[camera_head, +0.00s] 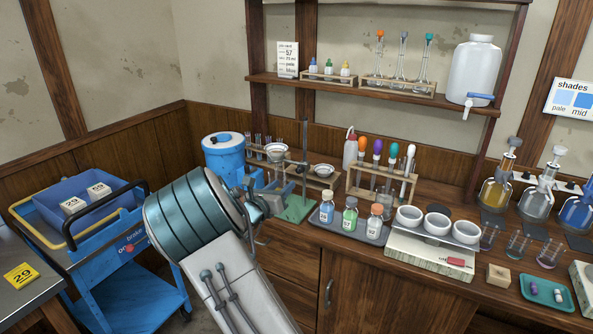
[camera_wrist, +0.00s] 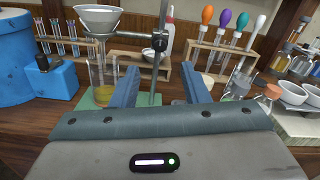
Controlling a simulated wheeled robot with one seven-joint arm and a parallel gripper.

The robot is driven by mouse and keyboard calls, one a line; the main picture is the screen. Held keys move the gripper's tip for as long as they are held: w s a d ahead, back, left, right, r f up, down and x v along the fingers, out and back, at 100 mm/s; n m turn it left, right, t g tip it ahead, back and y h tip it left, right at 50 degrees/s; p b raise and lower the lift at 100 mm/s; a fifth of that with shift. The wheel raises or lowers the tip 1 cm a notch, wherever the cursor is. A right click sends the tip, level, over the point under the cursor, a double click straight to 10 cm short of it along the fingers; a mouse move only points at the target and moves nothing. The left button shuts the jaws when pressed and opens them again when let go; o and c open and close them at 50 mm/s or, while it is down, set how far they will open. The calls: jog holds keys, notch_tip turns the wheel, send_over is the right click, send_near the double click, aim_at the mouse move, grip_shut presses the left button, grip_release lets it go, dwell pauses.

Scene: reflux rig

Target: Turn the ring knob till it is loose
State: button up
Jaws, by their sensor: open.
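The ring stand's upright rod (camera_wrist: 169,20) rises from a green base (camera_head: 299,209). The ring knob (camera_wrist: 158,42) shows as a small dark clamp on the rod, at the end of the ring's arm. The ring holds a white funnel (camera_wrist: 98,18), also in the head view (camera_head: 277,151). A glass beaker (camera_wrist: 103,85) with yellow liquid stands below the funnel. My gripper (camera_wrist: 160,68) is open and empty, its two blue fingers apart in front of the stand. The knob appears beyond and above the fingertips, between them. In the head view my wrist partly hides the stand's lower part.
A blue drum (camera_head: 224,158) and a test tube rack (camera_wrist: 66,42) stand left of the ring stand. A rack with coloured droppers (camera_head: 377,180), a bottle tray (camera_head: 345,230) and a scale (camera_head: 432,246) are to the right. A blue cart (camera_head: 125,268) is at left.

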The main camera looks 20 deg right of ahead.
aim_at(298, 171)
jog(key=p+x, duration=0.2)
jog(key=x, duration=0.8)
grip_shut()
